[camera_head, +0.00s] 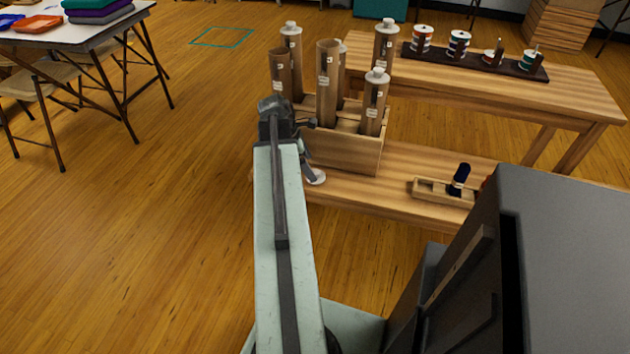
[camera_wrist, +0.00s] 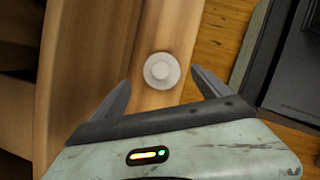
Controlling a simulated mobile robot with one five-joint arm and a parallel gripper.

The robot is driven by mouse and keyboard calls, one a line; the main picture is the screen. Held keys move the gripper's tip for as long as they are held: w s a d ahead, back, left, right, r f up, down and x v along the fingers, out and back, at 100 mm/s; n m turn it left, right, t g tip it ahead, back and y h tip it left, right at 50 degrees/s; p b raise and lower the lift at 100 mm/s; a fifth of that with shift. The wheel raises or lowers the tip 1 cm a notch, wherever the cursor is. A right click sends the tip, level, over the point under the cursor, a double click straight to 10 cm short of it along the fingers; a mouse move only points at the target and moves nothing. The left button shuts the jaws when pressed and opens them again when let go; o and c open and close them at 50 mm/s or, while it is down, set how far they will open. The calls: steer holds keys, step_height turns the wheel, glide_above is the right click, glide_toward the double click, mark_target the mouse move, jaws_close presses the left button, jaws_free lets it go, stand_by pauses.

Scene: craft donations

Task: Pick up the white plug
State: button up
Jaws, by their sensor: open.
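The white plug (camera_wrist: 161,70) is a round white disc with a raised centre. It lies on the wooden bench, near its edge, in the wrist view. In the head view the plug (camera_head: 316,177) shows at the bench's near edge, in front of the wooden crate. My gripper (camera_wrist: 162,82) is open and empty, its two fingers on either side of the plug in the picture. I cannot tell how far above it they are. In the head view my gripper (camera_head: 304,150) is partly hidden by my arm.
A wooden crate (camera_head: 345,152) holds several brown tubes, some with white caps and some open-topped, close beside my gripper. A small wooden tray (camera_head: 428,191) with a dark-handled item lies right on the bench (camera_head: 375,194). Spools stand on a dark rack (camera_head: 475,61) behind.

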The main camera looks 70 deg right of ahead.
mark_target(315, 171)
steer(key=b+x, duration=0.4)
steer(key=x, duration=0.1)
steer(key=shift+s, duration=0.25)
steer(key=shift+r, duration=0.2)
steer(key=c, duration=1.4)
steer(key=shift+r, duration=0.1)
step_height(315, 171, up, 18)
steer(key=p, duration=1.8)
